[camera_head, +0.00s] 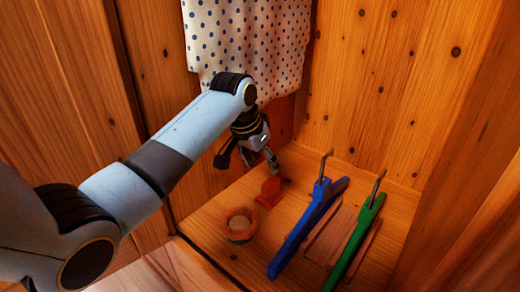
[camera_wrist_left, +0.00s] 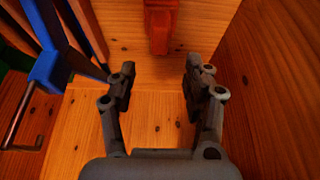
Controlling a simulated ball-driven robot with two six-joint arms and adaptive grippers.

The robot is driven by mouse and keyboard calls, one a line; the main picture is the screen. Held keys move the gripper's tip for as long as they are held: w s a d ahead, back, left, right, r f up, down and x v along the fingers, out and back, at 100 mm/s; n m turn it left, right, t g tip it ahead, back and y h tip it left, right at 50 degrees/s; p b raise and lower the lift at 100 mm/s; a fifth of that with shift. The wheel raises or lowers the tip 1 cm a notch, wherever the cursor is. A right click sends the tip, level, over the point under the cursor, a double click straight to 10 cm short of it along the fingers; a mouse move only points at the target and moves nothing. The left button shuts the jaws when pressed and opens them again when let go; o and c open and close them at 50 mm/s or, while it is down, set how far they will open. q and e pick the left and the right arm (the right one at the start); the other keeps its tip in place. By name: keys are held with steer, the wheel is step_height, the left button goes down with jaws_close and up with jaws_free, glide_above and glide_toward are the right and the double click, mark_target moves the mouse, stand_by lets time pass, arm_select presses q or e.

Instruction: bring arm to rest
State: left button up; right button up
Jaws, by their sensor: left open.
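My left gripper (camera_head: 247,162) is open and empty above the back of a wooden shelf (camera_head: 209,219), below a hanging dotted cloth (camera_head: 246,40). In the left wrist view the two fingers of my left gripper (camera_wrist_left: 160,78) stand apart with only wood between them. A small orange-red object (camera_head: 269,192) stands on the shelf just in front of the gripper, apart from it. It also shows beyond the fingers at the top of the left wrist view (camera_wrist_left: 161,25). My right gripper is not in view.
A small orange-rimmed bowl (camera_head: 239,238) stands at the front left of the shelf. A blue hanger (camera_head: 308,226) and a green hanger (camera_head: 355,241), both with metal hooks, lie to the right with wooden bars between them. Wooden walls close in the back and right.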

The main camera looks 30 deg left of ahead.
arm_select(q)
steer(key=shift+v, duration=1.25)
